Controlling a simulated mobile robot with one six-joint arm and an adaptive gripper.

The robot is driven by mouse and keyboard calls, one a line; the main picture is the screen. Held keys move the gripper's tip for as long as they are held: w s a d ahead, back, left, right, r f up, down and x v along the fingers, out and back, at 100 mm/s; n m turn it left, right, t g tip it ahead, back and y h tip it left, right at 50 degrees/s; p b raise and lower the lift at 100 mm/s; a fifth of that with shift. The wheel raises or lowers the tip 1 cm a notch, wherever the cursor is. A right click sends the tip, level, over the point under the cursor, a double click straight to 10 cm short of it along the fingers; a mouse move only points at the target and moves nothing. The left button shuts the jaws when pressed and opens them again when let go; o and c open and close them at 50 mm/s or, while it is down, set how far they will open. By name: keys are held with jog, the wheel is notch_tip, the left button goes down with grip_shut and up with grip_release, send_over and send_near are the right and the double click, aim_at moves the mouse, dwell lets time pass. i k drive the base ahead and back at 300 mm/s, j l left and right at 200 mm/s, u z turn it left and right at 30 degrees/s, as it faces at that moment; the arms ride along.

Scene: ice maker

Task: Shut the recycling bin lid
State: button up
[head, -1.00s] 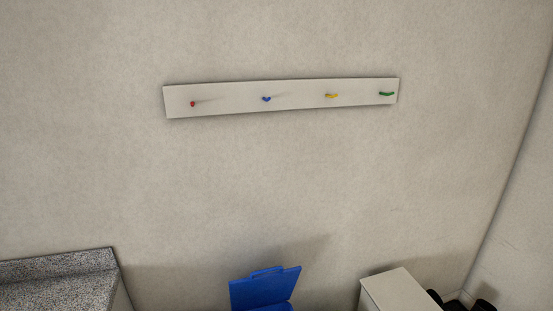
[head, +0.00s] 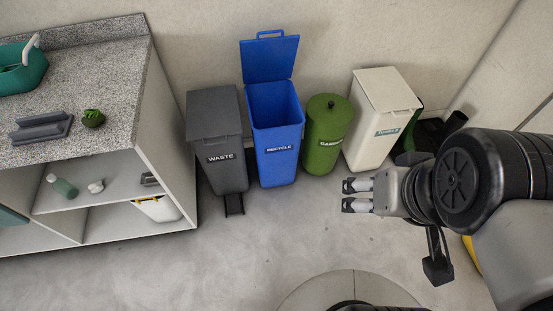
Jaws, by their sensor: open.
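The blue recycling bin (head: 277,150), labelled RECYCLE, stands against the back wall between a grey bin and a green bin. Its blue lid (head: 268,59) is open, standing upright at the back with a handle loop on its top edge. The bin's dark inside shows below the lid. My gripper (head: 348,195) comes in from the right, in front of the green and white bins. It points left with its two fingers apart and nothing between them. It is to the right of the recycling bin, and I cannot tell its exact height.
The grey waste bin (head: 216,142) with a pedal, the green bin (head: 328,140) and the white bin (head: 380,125) stand closed. A granite-topped counter (head: 105,60) with shelves fills the left. The floor (head: 250,250) in front of the bins is clear.

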aim_at(265, 60)
jog(key=i+j+u, duration=0.1)
jog(key=i+u, duration=0.15)
jog(key=i, duration=0.55)
jog(key=i+u, duration=0.3)
jog(key=i, duration=0.45)
